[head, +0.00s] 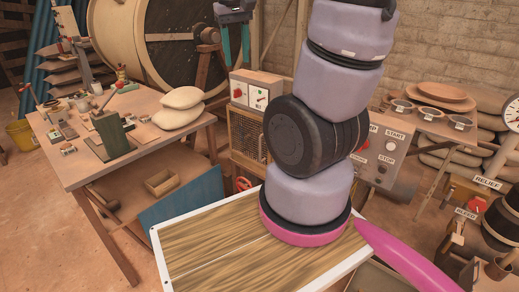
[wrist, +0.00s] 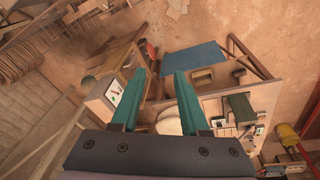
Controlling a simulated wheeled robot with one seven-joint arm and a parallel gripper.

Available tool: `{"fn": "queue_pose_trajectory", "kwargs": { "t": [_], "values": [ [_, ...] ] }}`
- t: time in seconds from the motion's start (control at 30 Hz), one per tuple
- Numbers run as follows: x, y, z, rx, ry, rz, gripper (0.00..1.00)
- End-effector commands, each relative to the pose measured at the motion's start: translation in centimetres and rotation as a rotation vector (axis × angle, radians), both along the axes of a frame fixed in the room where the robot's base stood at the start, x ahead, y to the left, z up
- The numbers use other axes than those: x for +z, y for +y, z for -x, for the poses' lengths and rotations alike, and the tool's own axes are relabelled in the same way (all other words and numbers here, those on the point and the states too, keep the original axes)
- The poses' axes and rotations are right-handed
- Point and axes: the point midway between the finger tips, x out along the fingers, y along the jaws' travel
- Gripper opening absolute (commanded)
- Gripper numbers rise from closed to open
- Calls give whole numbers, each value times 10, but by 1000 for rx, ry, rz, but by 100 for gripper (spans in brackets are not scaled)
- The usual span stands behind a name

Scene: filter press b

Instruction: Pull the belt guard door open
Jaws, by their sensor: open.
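A yellow-framed mesh panel (head: 247,135), which looks like the belt guard door, stands below a control box in the middle of the head view. It appears closed; my arm hides its right side and I cannot make out a handle. A yellow frame (wrist: 124,63) at the same place shows in the wrist view, left of the fingers. My gripper (head: 236,62) is open and empty, with teal fingers pointing down, high at the top of the head view. In the wrist view my gripper (wrist: 160,74) shows both fingers apart with nothing between them.
The control box (head: 257,92) sits above the mesh. A wooden table (head: 85,165) with tools and sacks (head: 183,97) stands to the left, a blue panel (head: 182,201) below it. A red handwheel (head: 243,184) is low near the mesh. A large drum (head: 165,38) stands behind.

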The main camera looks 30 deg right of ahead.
Motion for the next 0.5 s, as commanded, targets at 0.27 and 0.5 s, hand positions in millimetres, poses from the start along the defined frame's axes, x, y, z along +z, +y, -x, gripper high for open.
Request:
{"fn": "queue_pose_trajectory", "kwargs": {
  "t": [0.27, 0.5],
  "values": [
    [-75, -40, -53, 174, 302, 285, 45],
    [-142, -73, -95, 355, 540, 545, 45]
  ]
}}
